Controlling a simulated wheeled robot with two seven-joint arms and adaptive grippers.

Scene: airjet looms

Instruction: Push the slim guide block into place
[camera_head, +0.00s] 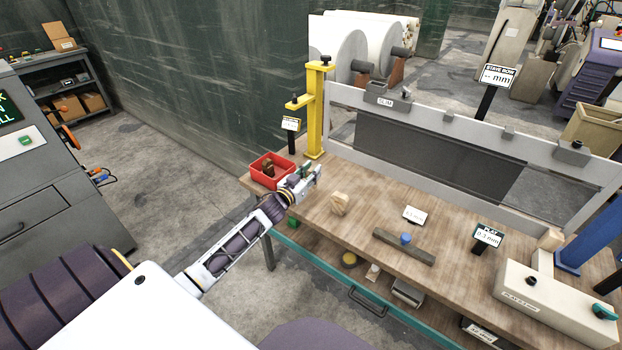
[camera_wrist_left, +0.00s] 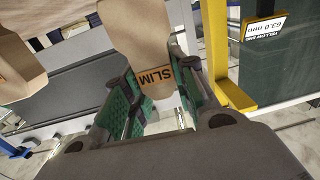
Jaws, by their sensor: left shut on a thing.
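The slim guide block (camera_wrist_left: 143,42) is a tan wooden block with an orange label reading SLIM. In the left wrist view it sits between the green pads of my left gripper (camera_wrist_left: 160,92), which is shut on it. In the head view my left gripper (camera_head: 312,176) is over the table's left end, beside the red bin, and the held block cannot be made out there. A grey bracket (camera_head: 385,101) marked SLIM sits on the top rail of the grey frame (camera_head: 440,119). My right gripper is not in view.
A red bin (camera_head: 257,166) stands at the table's left corner, next to a yellow post (camera_head: 316,115). A second wooden block (camera_head: 340,204) lies on the table. A dark bar (camera_head: 412,250) with a blue knob, small signs and a beige box (camera_head: 555,300) occupy the right.

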